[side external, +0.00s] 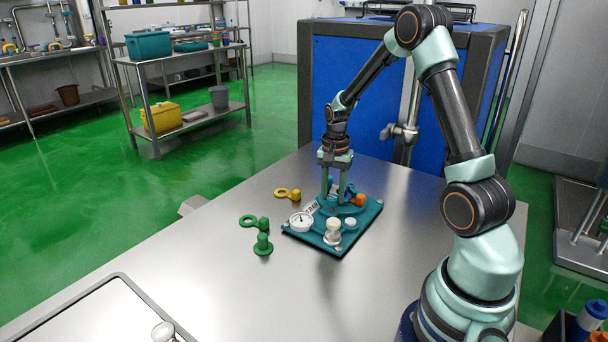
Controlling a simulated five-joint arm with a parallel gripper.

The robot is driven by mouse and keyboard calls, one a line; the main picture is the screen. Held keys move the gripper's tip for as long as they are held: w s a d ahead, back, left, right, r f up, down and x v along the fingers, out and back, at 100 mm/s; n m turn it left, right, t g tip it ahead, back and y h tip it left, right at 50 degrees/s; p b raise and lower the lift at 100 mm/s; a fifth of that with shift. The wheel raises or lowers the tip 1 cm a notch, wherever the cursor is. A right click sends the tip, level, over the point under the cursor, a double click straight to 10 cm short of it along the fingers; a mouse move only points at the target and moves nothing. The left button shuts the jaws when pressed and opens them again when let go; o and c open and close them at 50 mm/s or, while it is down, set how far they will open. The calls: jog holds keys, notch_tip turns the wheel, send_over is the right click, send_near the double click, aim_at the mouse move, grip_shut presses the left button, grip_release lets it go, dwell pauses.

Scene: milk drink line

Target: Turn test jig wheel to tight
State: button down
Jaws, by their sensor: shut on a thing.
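The test jig is a teal plate (297,236) on the steel table. It carries a round white dial gauge (301,221), a pale knob (333,228), a small white cap (351,223), an orange part (360,200) and a label strip. My gripper (337,196) points straight down over the back of the plate. Its fingers are shut on the test jig wheel, which shows only as a bit of blue between and behind them. The wheel's rim and any tight mark are too small or hidden to read.
A yellow ring-ended part (287,194), a green ring-ended part (253,222) and a green knob-like piece (263,244) lie left of the plate. A tray (95,310) is at the table's front left. The steel table (215,260) between is clear.

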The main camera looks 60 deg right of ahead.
aim_at(333, 197)
jog(key=shift+c, duration=2.3)
grip_release()
jog(key=shift+r, duration=0.1)
notch_tip(333, 197, up, 12)
jog(key=s+a+r+n+t, duration=0.2)
jog(key=s+a+r+n, duration=0.1)
jog(key=a+n, duration=0.4)
jog(key=s+a+r+n+t, duration=0.3)
jog(key=s+a+n, duration=0.2)
jog(key=a, duration=0.9)
jog(key=n, duration=0.3)
jog(key=shift+r+t, duration=0.3)
jog(key=shift+r, duration=0.1)
